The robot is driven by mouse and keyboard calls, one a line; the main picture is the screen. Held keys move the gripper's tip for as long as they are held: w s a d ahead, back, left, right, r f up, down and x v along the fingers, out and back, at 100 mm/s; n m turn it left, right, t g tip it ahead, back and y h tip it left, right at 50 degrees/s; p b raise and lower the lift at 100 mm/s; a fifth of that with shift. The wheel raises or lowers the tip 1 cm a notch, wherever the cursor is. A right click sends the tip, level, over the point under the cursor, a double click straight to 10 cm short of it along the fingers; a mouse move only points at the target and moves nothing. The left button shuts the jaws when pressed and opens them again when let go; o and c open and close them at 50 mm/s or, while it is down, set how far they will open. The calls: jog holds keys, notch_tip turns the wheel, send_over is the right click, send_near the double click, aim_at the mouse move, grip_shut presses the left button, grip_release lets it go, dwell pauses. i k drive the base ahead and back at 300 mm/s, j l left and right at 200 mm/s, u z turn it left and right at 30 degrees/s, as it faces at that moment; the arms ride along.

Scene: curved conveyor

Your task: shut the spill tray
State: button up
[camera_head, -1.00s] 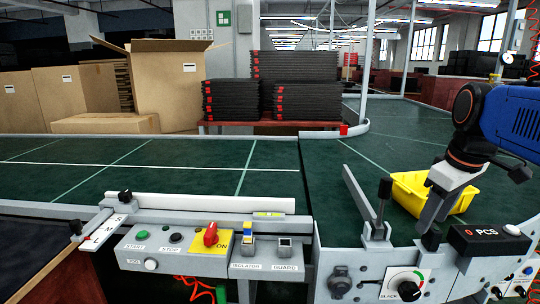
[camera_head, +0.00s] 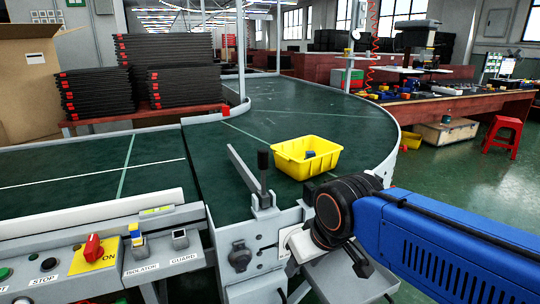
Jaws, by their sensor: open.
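The spill tray (camera_head: 345,284) looks to be the grey, shallow metal tray low at the conveyor's front side, under my wrist. It sticks out from below the belt frame, so it stands open. My arm hides part of its far side. My gripper (camera_head: 299,250) shows only partly as a grey piece left of my dark wrist, in front of the conveyor's side panel and above the tray's left part. It is open, and I see nothing held in it. I cannot tell whether it touches the panel.
A yellow bin (camera_head: 307,158) with a dark part inside sits on the green belt (camera_head: 270,120). An upright black-handled lever (camera_head: 263,170) stands at the belt edge. The control panel (camera_head: 95,258) is at lower left. A red stool (camera_head: 503,134) and open floor lie right.

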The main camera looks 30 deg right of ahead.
aim_at(334, 280)
jog(key=k+l, duration=0.15)
jog(key=k, duration=0.2)
jog(key=k+l+z, duration=0.1)
jog(key=k, duration=0.3)
jog(key=k+l+z, duration=0.1)
jog(key=k+l, duration=0.15)
jog(key=k, duration=0.1)
